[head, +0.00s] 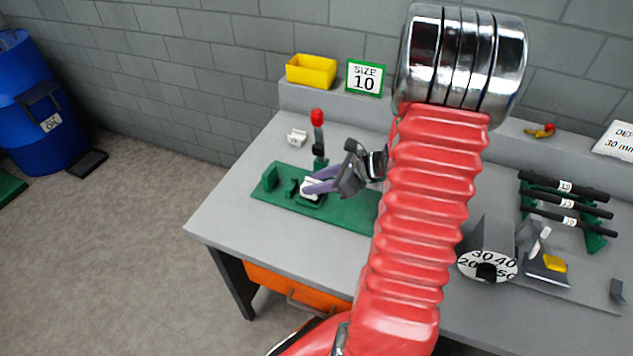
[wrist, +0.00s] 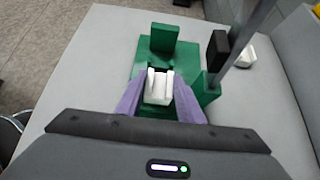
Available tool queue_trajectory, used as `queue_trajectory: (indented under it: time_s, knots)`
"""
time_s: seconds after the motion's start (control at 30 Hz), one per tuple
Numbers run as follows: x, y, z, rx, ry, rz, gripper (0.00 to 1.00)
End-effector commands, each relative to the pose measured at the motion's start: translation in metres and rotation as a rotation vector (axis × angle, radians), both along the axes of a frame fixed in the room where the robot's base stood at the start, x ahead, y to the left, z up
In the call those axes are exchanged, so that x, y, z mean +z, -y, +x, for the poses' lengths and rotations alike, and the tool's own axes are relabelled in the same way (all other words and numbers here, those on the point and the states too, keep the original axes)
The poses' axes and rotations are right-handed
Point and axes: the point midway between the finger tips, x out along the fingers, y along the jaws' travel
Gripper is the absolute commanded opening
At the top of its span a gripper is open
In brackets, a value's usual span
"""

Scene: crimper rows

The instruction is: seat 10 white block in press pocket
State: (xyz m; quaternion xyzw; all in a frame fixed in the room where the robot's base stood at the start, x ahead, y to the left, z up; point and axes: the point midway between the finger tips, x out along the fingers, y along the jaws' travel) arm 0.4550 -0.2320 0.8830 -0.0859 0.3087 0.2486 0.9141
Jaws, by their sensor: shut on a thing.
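My gripper (head: 318,187) is shut on a white block (head: 310,188) at the green press (head: 346,216) on the grey bench. In the wrist view the block (wrist: 158,88) sits between the two purple fingers of my gripper (wrist: 158,104), in front of the upright green plate (wrist: 167,40). The block is at the press pocket, but I cannot tell whether it rests fully on the pocket floor. The pocket is mostly hidden by the block and fingers. The press lever with a red knob (head: 317,116) stands upright beside it.
Another white block (head: 297,136) lies on the bench behind the press. A yellow bin (head: 311,70) and a "SIZE 10" sign (head: 365,77) stand on the back ledge. A rack of black bars (head: 565,200) and a dial marked with numbers (head: 487,266) are at the right.

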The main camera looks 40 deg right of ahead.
Motion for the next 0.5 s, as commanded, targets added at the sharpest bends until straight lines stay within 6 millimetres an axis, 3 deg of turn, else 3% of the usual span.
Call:
queue_trajectory:
  time_s: [0.5]
  knots:
    - [-0.0086, 0.0001, 0.0001, -0.001, 0.0, 0.001, 0.07]
